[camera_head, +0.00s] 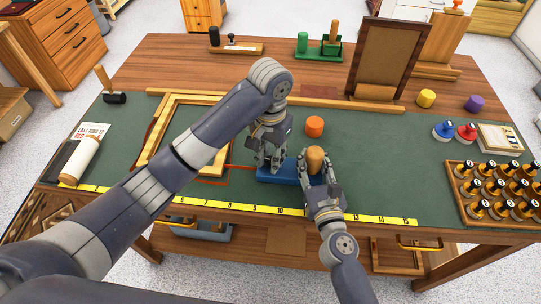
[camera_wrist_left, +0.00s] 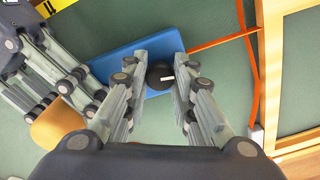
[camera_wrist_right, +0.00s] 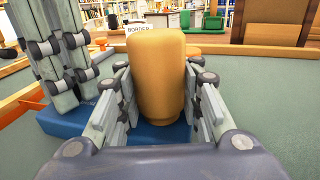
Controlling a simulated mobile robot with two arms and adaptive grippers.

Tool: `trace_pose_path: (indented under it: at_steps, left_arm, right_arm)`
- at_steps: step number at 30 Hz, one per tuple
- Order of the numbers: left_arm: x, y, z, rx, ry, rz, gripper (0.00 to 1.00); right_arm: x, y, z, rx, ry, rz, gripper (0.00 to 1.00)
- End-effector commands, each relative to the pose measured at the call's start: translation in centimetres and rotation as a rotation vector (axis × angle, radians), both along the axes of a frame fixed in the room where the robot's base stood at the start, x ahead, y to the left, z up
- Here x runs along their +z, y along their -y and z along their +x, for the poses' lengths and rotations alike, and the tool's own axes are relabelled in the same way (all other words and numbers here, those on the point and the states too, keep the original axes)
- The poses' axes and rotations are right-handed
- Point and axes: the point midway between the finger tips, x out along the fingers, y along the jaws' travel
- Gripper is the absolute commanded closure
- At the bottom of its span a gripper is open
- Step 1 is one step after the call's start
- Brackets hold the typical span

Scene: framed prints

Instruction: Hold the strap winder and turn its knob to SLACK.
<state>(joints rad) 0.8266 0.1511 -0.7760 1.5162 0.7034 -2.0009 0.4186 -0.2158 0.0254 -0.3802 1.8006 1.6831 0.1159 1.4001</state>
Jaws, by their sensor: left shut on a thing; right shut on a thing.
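The strap winder is a blue base (camera_head: 264,175) lying on the green mat, with an upright tan handle (camera_head: 315,158) at its right end and a black knob (camera_wrist_left: 159,75) with a small white mark. My left gripper (camera_head: 271,166) comes down from above and is shut on the knob, as the left wrist view shows. My right gripper (camera_head: 319,176) is shut around the handle, seen close in the right wrist view (camera_wrist_right: 160,75). No SLACK lettering is legible, so I cannot tell the knob's setting. Red strap (camera_wrist_left: 222,39) runs from the base towards a wooden frame (camera_head: 160,148).
An orange cylinder (camera_head: 314,126) stands just behind the winder. A yellow ruler strip (camera_head: 220,204) runs along the front edge. A tray of bottles (camera_head: 500,190) is at the right. A dark upright frame (camera_head: 386,58) stands behind.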

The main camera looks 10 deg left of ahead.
Motion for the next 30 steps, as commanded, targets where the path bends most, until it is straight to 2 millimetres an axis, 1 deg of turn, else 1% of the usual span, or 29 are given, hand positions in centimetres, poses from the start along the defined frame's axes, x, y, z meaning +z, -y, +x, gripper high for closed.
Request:
trace_pose_path:
  at_steps: [3, 4, 5, 6, 7, 16, 20, 23, 30]
  left_arm:
    - [0.1, 0.0, 0.2, 0.002, 0.008, -0.002, 1.00]
    - [0.1, 0.0, 0.2, 0.001, 0.008, -0.002, 0.74]
    - [0.1, 0.0, 0.2, 0.001, 0.008, -0.002, 0.67]
    - [0.1, 0.0, 0.2, 0.001, 0.007, -0.002, 0.58]
    - [0.1, 0.0, 0.2, 0.001, 0.007, -0.002, 0.56]
    - [0.1, 0.0, 0.1, -0.001, 0.003, -0.001, 0.56]
    - [0.6, 0.0, 0.1, -0.002, 0.004, 0.000, 0.56]
    - [1.8, -0.1, 0.2, -0.003, 0.008, 0.001, 0.56]
    - [5.9, -0.1, 0.3, -0.002, 0.009, 0.003, 0.56]
  right_arm:
    - [0.0, -0.2, -0.1, 0.006, -0.001, 0.002, 1.00]
    - [0.0, -0.2, -0.1, 0.006, -0.001, 0.002, 1.00]
    - [0.0, -0.2, -0.1, 0.006, -0.001, 0.002, 1.00]
    - [0.0, -0.2, -0.1, 0.005, -0.001, 0.002, 1.00]
    - [0.0, -0.2, -0.1, 0.005, -0.001, 0.002, 1.00]
    - [0.0, -0.1, 0.0, 0.002, -0.001, 0.002, 1.00]
    - [0.0, 0.0, 0.0, 0.001, 0.000, 0.002, 1.00]
    - [0.0, 0.0, 0.0, 0.000, 0.000, 0.002, 1.00]
    - [0.1, 0.0, 0.0, 0.000, 0.000, 0.002, 1.00]
